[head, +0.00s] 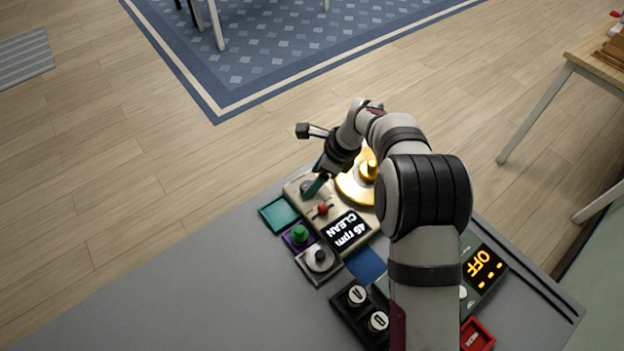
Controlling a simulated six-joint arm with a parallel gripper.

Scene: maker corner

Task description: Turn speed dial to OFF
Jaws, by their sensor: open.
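A beige panel (333,222) on the grey table carries a black display (348,231) reading "45 rpm CLEAN", shown upside down. A grey round dial (306,186) sits near the panel's far left corner; I cannot read any marks on it, nor be sure it is the speed dial. A red-topped lever (323,209) stands between the dial and the display.
A gold round part (358,184) stands right of my gripper, partly behind my arm. A green knob (299,233), a black-and-silver knob (319,257) and a teal tray (279,214) lie left. Another display (483,263) reads "OFF". The table's left side (190,300) is clear.

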